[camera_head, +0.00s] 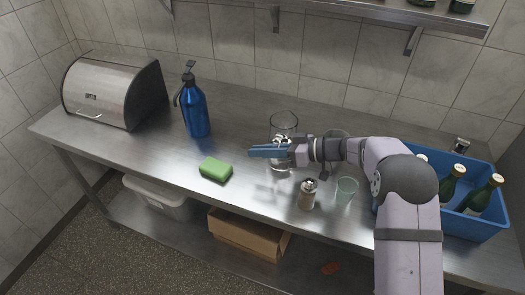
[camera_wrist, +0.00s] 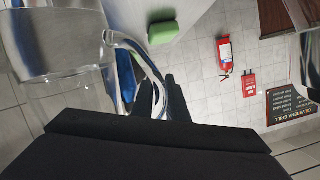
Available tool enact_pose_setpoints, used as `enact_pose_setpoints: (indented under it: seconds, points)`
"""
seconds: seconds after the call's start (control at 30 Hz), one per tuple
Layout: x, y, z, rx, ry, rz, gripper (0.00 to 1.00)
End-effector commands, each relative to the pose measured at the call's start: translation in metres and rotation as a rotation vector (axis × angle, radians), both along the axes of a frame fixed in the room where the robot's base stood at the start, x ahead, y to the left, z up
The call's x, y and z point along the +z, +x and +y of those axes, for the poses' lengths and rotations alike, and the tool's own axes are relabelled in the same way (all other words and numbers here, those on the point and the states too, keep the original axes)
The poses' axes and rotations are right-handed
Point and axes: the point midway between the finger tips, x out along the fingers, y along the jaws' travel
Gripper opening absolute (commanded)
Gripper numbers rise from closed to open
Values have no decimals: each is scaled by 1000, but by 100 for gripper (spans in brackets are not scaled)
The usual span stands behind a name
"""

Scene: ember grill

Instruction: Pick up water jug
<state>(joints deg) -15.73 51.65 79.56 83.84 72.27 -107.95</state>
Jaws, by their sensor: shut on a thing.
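The water jug is a clear glass vessel (camera_head: 284,124) near the middle of the steel counter, upright and partly hidden behind my gripper. In the wrist view the jug (camera_wrist: 65,75) fills the upper left, and its curved clear handle (camera_wrist: 128,42) runs down to my fingers. My gripper (camera_head: 258,152) reaches in from the right, lying level in front of the jug. Its dark fingers (camera_wrist: 170,95) are shut on the handle. I cannot tell whether the jug's base touches the counter.
A green sponge (camera_head: 216,169), a shaker (camera_head: 308,194) and a glass tumbler (camera_head: 347,190) stand near the front. A blue bottle (camera_head: 195,110) and a bread bin (camera_head: 115,90) are left. A blue crate (camera_head: 468,224) with bottles is right. A shelf (camera_head: 400,18) hangs above.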

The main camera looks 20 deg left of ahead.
Motion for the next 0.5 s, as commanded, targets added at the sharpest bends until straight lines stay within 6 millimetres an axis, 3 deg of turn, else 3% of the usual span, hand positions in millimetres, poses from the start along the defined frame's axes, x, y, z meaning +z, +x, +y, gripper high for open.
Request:
enact_pose_setpoints:
  seconds: [0.5]
  points:
    - [32, 1, 1, 1, 8, -13, 0]
